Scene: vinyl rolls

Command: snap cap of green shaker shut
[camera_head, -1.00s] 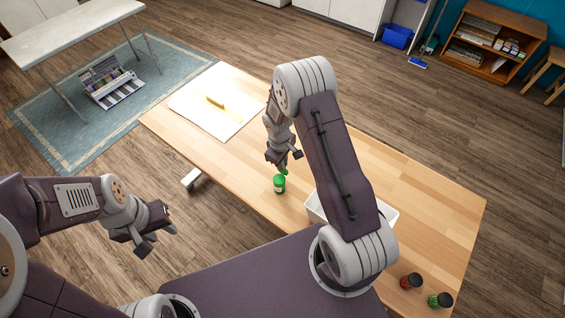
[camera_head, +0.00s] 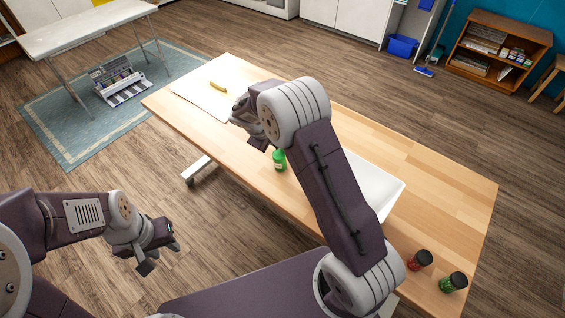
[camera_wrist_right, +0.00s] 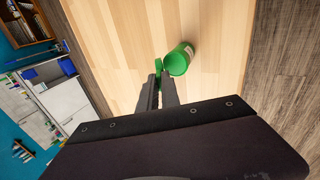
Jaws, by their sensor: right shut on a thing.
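The green shaker (camera_head: 279,160) stands upright on the wooden table, near its front edge. In the right wrist view the shaker (camera_wrist_right: 180,58) is just right of my fingertips. My right gripper (camera_wrist_right: 160,77) has its jaws nearly together, with a small green piece (camera_wrist_right: 158,65), which looks like the shaker's flip cap, at the tips. Whether that piece is fully pinched is hard to see. In the head view my right wrist is behind and left of the shaker, its fingertips mostly hidden. My left gripper (camera_head: 161,258) is open and empty, off the table at the left.
A white tray (camera_head: 386,187) sits behind my right arm. A red shaker (camera_head: 419,261) and another green shaker (camera_head: 453,282), both black-capped, stand at the table's right. White paper with a yellow object (camera_head: 218,87) lies at the far left. The wood around the shaker is clear.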

